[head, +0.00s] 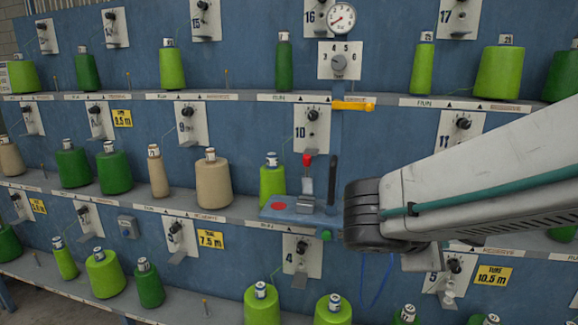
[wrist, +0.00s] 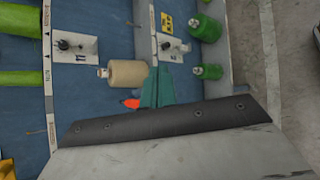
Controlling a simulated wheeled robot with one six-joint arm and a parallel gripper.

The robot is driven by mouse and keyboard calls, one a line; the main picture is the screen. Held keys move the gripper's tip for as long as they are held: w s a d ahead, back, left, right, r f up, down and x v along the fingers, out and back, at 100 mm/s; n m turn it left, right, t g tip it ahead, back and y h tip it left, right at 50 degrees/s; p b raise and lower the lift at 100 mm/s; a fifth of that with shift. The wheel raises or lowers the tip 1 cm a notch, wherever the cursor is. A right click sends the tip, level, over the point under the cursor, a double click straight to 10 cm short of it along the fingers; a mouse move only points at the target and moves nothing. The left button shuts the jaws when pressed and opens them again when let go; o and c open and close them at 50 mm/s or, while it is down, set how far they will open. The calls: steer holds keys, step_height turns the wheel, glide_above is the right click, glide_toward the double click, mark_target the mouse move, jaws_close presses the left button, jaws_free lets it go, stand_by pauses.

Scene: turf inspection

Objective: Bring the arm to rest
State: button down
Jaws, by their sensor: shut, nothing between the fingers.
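My arm (head: 480,185) reaches in from the right of the head view, a pale grey link with a green cable, ending in a black joint in front of the blue rack. My gripper cannot be made out in the head view. In the wrist view my gripper (wrist: 158,72) shows as teal fingers, closed together, beyond a dark strip on a grey body. Nothing is seen held. A small orange-red object (wrist: 130,103) appears beside the fingers; I cannot tell whether it touches them.
The blue rack (head: 235,130) carries several green and tan yarn cones. Near the arm's black joint are a blue bracket with a red disc (head: 279,206), a red-knobbed lever (head: 307,165), a yellow-orange handle (head: 355,106) and a dial gauge (head: 342,18). Grey floor (wrist: 285,70) shows at the wrist view's right.

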steer(key=s+f+m+g+y, duration=0.2)
steer(key=s+m+g+y, duration=0.2)
steer(key=s+m+y, duration=0.6)
steer(key=s+m, duration=0.3)
steer(key=s, duration=0.3)
steer(key=shift+s+d+g, duration=0.15)
steer(key=shift+d+g, duration=0.05)
steer(key=shift+g, duration=0.1)
